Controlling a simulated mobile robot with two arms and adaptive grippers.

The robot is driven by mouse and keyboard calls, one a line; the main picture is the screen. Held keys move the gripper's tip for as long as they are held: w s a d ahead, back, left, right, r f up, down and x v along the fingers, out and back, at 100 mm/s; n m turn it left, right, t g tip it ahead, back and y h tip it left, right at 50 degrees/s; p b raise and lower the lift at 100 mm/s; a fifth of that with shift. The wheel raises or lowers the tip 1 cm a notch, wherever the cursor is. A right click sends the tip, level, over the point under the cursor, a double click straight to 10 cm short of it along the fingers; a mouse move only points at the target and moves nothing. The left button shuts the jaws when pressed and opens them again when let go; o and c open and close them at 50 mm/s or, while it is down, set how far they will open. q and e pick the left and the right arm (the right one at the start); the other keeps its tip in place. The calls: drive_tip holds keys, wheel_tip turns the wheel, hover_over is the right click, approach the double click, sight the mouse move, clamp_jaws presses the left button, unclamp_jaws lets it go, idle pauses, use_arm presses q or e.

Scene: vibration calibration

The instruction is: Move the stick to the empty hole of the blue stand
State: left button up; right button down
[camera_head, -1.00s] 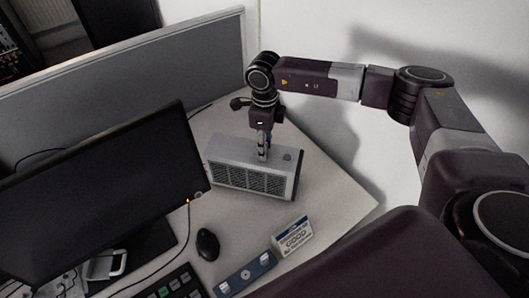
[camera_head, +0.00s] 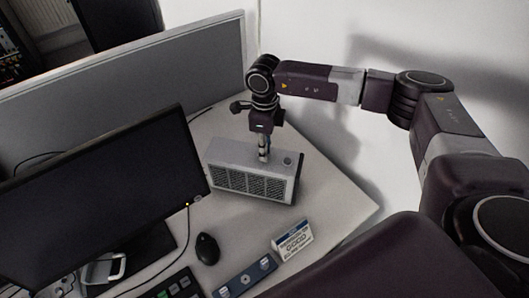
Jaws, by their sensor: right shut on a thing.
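My right gripper (camera_head: 264,148) points down over the top of a grey box with a perforated front (camera_head: 252,178). It is shut on a thin upright stick (camera_head: 264,156); the fingers and stick are small and hard to tell apart. The stick's lower end meets the top of the box, and I cannot tell whether it sits in a hole there. The blue stand (camera_head: 245,277) lies near the front of the desk, with light round features on its top. I cannot make out clearly which hole is empty. My left gripper is out of view.
A small white sign (camera_head: 292,240) stands beside the blue stand. A black mouse (camera_head: 207,249), a keyboard (camera_head: 175,287) and a monitor (camera_head: 100,190) are to the left. The desk (camera_head: 335,200) is bare right of the box. A grey partition (camera_head: 130,95) stands behind.

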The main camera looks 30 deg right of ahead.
drive_tip(key=shift+r, duration=0.45)
idle(0.4)
drive_tip(key=shift+r, duration=0.3)
idle(0.5)
drive_tip(key=shift+r, duration=0.1)
drive_tip(key=shift+r+p, duration=0.95)
drive_tip(key=shift+r, duration=0.75)
drive_tip(key=shift+f, duration=0.1)
